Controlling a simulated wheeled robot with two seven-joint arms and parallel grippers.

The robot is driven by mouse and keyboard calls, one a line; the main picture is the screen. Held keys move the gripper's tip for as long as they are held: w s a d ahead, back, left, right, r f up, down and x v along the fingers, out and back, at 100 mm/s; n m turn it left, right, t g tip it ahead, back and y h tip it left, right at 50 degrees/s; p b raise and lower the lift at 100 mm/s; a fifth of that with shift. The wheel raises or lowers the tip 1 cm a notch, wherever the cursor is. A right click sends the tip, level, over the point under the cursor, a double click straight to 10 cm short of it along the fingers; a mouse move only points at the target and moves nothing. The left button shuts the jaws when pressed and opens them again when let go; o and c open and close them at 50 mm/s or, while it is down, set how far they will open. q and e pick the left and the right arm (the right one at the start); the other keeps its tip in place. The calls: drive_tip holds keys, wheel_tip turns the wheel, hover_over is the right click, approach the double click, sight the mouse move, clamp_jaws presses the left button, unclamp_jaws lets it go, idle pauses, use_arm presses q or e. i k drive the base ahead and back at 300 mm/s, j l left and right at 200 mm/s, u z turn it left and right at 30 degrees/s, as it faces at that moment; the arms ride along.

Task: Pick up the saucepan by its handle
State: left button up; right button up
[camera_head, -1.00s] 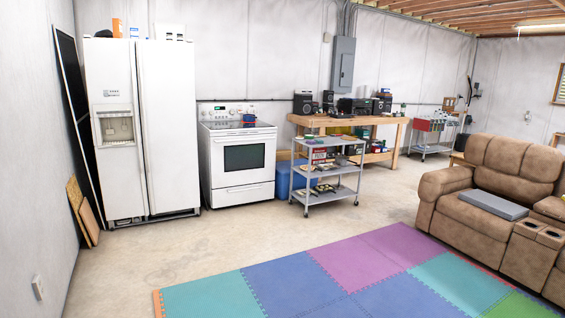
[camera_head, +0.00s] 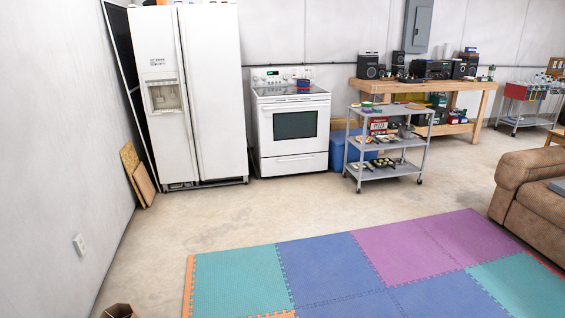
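A small blue and red object (camera_head: 304,84) sits on the back right of the white stove's (camera_head: 292,133) dark cooktop. It may be the saucepan, but it is too small to tell, and I cannot make out a handle. A greyish pot-like object (camera_head: 405,131) stands on the grey cart (camera_head: 389,142); I cannot tell what it is either. Neither of my grippers shows in the head view.
A white fridge (camera_head: 190,95) stands left of the stove. A wooden workbench (camera_head: 480,97) is behind the cart. Coloured foam mats (camera_head: 330,270) cover the floor in front, and a brown recliner (camera_head: 525,195) is at right. Bare concrete floor (camera_head: 225,215) lies before the stove.

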sight(300, 83)
drive_tip(key=i+l+u, duration=0.15)
drive_tip(key=i, duration=0.35)
drive_tip(key=i+l+u, duration=0.15)
drive_tip(key=i, duration=0.4)
drive_tip(key=i+z, duration=0.15)
drive_tip(key=i, duration=0.3)
drive_tip(key=i+z, duration=0.2)
drive_tip(key=i, duration=0.3)
drive_tip(key=i+z, duration=0.15)
drive_tip(key=i, duration=0.3)
drive_tip(key=i+j+z, duration=0.15)
drive_tip(key=i, duration=0.3)
drive_tip(key=i+j+z, duration=0.2)
drive_tip(key=i, duration=0.25)
drive_tip(key=i+l, duration=0.1)
drive_tip(key=i, duration=0.6)
drive_tip(key=i+u, duration=0.1)
drive_tip(key=i, duration=0.6)
drive_tip(key=i+l, duration=0.2)
drive_tip(key=i, duration=0.5)
drive_tip(key=i+l+u, duration=0.1)
drive_tip(key=i, duration=0.55)
